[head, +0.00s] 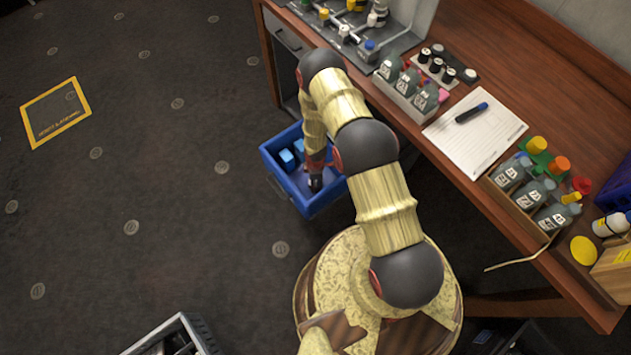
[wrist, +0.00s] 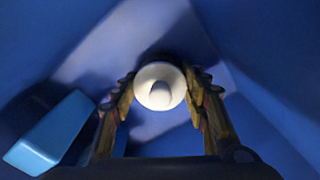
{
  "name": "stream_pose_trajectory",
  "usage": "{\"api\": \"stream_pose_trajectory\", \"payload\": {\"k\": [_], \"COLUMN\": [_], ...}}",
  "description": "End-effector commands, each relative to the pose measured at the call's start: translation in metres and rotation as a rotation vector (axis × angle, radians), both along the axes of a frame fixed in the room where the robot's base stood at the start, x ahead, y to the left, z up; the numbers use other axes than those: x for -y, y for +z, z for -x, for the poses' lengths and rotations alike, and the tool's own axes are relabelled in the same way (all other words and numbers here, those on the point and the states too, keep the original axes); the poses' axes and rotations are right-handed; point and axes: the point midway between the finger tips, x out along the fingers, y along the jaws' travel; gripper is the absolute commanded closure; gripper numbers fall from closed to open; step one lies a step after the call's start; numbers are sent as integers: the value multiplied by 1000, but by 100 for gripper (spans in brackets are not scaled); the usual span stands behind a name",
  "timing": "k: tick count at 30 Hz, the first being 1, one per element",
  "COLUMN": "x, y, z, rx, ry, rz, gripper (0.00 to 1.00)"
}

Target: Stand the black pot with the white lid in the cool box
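The cool box is the blue open box (head: 322,203) on the floor beside the bench, with light blue blocks inside. My gripper (head: 315,182) reaches down into it, partly hidden by my arm. In the wrist view the pot's round white lid (wrist: 160,86) with its knob faces the camera. My gripper (wrist: 160,85) has one finger close against each side of the pot and looks shut on it. The black body is mostly hidden beneath the lid. Blue walls surround it. I cannot tell whether the pot's base touches the box floor.
A light blue block (wrist: 50,132) lies left of my gripper inside the box; two blocks (head: 286,156) show in the head view. The wooden bench (head: 470,165) with bottles and racks stands right of the box. A grey crate (head: 178,335) is at the bottom.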

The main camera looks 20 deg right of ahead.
Motion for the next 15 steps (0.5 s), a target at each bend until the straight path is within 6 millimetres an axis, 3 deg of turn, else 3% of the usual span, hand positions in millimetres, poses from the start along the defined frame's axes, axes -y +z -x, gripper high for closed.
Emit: {"api": "stream_pose_trajectory", "payload": {"k": [9,15], "x": [0,0], "y": [0,0], "z": [0,0], "rx": [-1,-1], "ry": [0,0], "rz": [0,0], "gripper": [37,37]}}
